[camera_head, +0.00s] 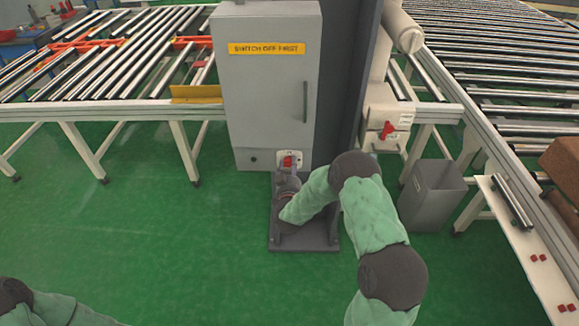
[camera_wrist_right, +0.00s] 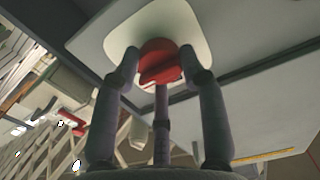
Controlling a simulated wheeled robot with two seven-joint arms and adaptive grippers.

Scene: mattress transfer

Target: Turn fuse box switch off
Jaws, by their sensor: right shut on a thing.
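The fuse box (camera_head: 265,95) is a tall grey cabinet with a yellow "SWITCH OFF FIRST" label. Its red switch (camera_head: 287,160) sits on a pale plate low on the front, at the right. In the right wrist view the red switch knob (camera_wrist_right: 168,62) stands out from its white plate (camera_wrist_right: 195,25). My right gripper (camera_head: 288,170) is at the switch, and in the right wrist view its fingers (camera_wrist_right: 160,68) are closed around the knob, partly hiding it. The knob's exact angle is hard to tell. Part of my left arm shows at the lower left; its gripper is out of view.
A dark base plate (camera_head: 305,243) lies on the floor below my right arm. A grey bin (camera_head: 432,200) stands to the right. Another red switch (camera_head: 386,130) is on the conveyor frame. Roller conveyors flank the cabinet. The green floor at left is clear.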

